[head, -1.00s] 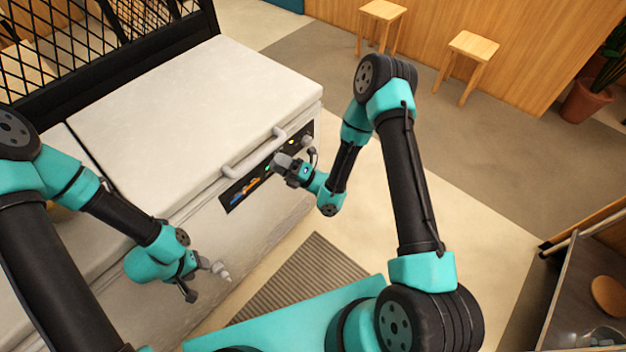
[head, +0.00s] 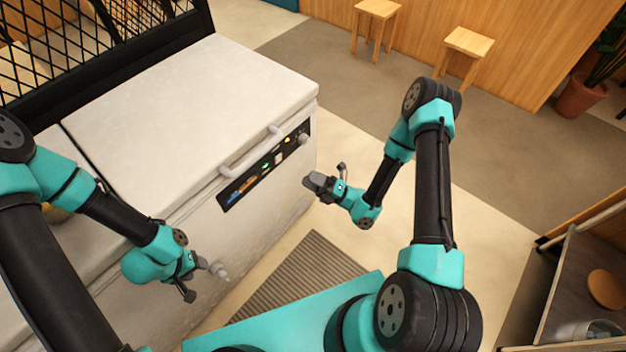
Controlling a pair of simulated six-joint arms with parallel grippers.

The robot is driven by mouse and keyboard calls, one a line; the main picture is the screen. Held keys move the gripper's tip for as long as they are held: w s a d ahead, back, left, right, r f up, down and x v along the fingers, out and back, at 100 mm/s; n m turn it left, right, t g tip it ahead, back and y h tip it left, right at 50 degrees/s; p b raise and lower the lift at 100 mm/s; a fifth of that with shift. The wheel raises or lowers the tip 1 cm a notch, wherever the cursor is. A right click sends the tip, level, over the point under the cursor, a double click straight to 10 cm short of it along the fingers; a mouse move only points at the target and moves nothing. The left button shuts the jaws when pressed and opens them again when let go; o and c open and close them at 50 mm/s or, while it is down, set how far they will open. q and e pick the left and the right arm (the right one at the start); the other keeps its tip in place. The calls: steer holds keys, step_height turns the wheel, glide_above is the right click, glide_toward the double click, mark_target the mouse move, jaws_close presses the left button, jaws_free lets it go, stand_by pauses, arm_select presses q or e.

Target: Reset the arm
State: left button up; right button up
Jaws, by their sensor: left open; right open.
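My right gripper (head: 325,184) is open and empty. It is in the air to the right of the white chest-like appliance, apart from its front panel. My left gripper (head: 203,283) is open and hangs low in front of the appliance's front face at the left; I see nothing held in it. Its fingertips are small and partly hidden by the wrist.
The white appliance (head: 190,110) has a closed lid, a grey handle (head: 250,152) and a lit control panel (head: 262,172). A ribbed mat (head: 305,275) lies on the floor. A counter (head: 590,270) stands at right. Two wooden stools (head: 468,45) stand behind.

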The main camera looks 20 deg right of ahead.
steer(key=shift+f, duration=0.1)
stand_by(0.5)
step_height(320, 180, down, 8)
steer(key=d+m+g+h, duration=0.1)
steer(key=m+g+h, duration=0.4)
steer(key=m+h, duration=0.75)
steer(key=s+d+m+g+h, duration=0.2)
steer(key=s+m+g, duration=0.5)
steer(key=s+m, duration=0.5)
steer(key=m, duration=0.8)
steer(key=shift+s+d+r+g+h, duration=0.2)
steer(key=shift+d+r+g+h, duration=0.1)
steer(key=shift+d+r+h, duration=0.1)
steer(key=shift+m, duration=0.25)
steer(key=shift+c, duration=0.2)
